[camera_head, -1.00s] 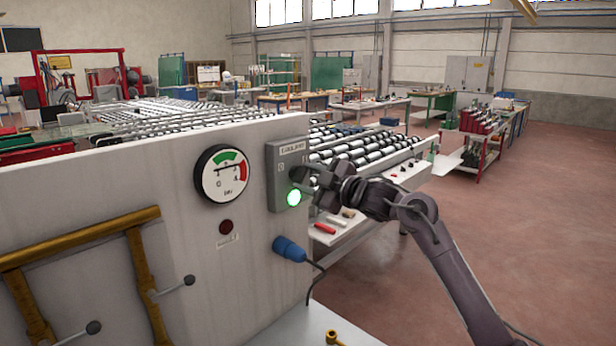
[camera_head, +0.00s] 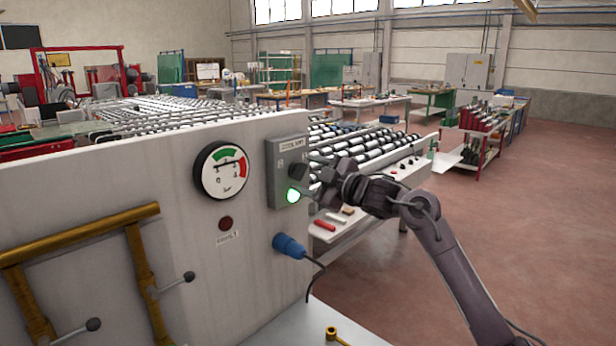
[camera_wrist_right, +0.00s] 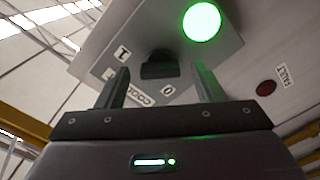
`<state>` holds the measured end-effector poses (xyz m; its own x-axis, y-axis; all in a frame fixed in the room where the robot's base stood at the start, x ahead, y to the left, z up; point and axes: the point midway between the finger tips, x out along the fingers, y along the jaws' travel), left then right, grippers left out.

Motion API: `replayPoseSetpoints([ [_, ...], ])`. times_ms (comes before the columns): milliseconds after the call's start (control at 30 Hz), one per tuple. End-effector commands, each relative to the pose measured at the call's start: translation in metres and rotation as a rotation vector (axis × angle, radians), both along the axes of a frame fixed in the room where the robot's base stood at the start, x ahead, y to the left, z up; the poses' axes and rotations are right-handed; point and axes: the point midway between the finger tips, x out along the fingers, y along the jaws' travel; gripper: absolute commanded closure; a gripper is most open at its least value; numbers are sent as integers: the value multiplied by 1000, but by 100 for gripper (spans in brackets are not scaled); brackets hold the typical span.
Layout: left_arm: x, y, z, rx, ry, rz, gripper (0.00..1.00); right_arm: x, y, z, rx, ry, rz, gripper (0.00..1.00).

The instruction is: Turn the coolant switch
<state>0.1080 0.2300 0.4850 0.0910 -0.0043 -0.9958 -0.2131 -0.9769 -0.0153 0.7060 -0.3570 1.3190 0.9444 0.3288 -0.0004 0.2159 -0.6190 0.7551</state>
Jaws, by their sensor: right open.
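The coolant switch is a black knob (camera_head: 298,170) on a grey box (camera_head: 274,180) labelled COOLANT, fixed to the white panel. A lit green lamp (camera_head: 293,196) sits below the knob. In the right wrist view the knob (camera_wrist_right: 160,65) lies beyond and between the two fingers, with marks I and 0 beside it. Which mark it points at I cannot tell. My right gripper (camera_head: 320,174) is open and empty in front of the box; the wrist view shows its spread fingers (camera_wrist_right: 160,80) apart from the knob. My left gripper is out of view.
A pressure gauge (camera_head: 221,171), a dark red fault lamp (camera_head: 226,223) and a blue plug (camera_head: 289,246) with a cable are near the box. Yellow bars (camera_head: 80,233) with levers stand at left. A roller conveyor (camera_head: 365,150) lies behind the panel.

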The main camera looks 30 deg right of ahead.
Motion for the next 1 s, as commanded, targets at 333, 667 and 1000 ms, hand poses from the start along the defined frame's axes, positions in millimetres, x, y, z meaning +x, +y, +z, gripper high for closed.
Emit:
replayPoseSetpoints([
  [333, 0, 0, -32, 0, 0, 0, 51, -53, -19, -6, -5, 1, 0, 38],
  [667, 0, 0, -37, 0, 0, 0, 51, -70, -24, -2, -1, 3, 0, 38],
  [1000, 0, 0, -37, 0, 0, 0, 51, -69, -24, -1, -1, 2, 1, 38],
])
